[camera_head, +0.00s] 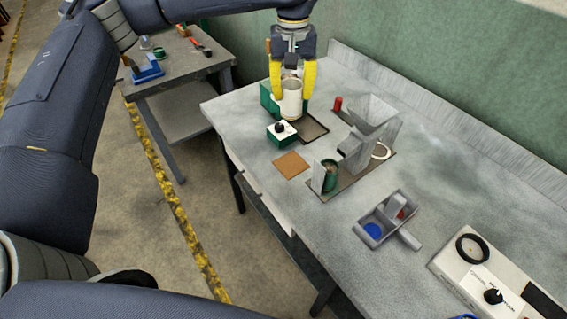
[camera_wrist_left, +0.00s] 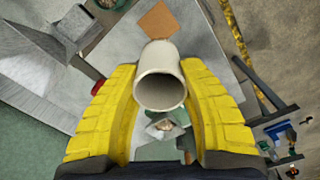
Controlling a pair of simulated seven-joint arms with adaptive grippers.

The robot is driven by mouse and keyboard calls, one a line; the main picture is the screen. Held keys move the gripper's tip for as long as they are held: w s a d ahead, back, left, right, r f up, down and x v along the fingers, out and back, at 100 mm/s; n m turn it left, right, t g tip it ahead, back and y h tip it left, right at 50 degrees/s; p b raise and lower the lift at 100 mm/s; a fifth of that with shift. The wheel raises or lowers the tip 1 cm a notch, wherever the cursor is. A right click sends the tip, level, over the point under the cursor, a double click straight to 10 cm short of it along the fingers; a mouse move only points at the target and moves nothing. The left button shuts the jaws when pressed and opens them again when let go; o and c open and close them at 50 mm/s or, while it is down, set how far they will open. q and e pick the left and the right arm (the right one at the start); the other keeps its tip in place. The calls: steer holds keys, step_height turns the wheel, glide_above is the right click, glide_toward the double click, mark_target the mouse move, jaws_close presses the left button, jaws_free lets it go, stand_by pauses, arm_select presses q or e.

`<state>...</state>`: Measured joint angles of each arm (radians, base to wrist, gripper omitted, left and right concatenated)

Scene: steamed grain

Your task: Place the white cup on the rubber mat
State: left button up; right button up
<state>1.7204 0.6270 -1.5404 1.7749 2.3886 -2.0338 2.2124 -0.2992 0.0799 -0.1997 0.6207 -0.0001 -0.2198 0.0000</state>
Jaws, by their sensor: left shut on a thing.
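My left gripper (camera_head: 292,94) is shut on the white cup (camera_head: 291,102), with one yellow finger on each side. The cup is upright in the head view, at the far left part of the workbench. In the left wrist view the cup (camera_wrist_left: 160,78) shows its open round mouth between the fingers. A dark, rimmed square mat (camera_head: 316,127) lies just right of and below the cup in the head view. A flat orange-brown square (camera_head: 291,164) lies nearer; I cannot tell for certain which is the rubber mat. Whether the cup touches anything beneath is unclear. My right gripper is not in view.
A grey hopper machine (camera_head: 367,130), a green cup (camera_head: 329,175) and a divided grey tray (camera_head: 382,232) stand to the right.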

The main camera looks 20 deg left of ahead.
mark_target(292, 116)
arm_select(q)
steer(key=shift+s+d+f, duration=0.1)
steer(key=shift+d+f, duration=0.05)
steer(key=shift+d, duration=0.05)
step_height(292, 116, down, 20)
steer(key=shift+r, duration=0.15)
stand_by(0.7)
steer(key=o, duration=1.3)
steer(key=shift+m, duration=0.3)
steer(key=shift+r, duration=6.05)
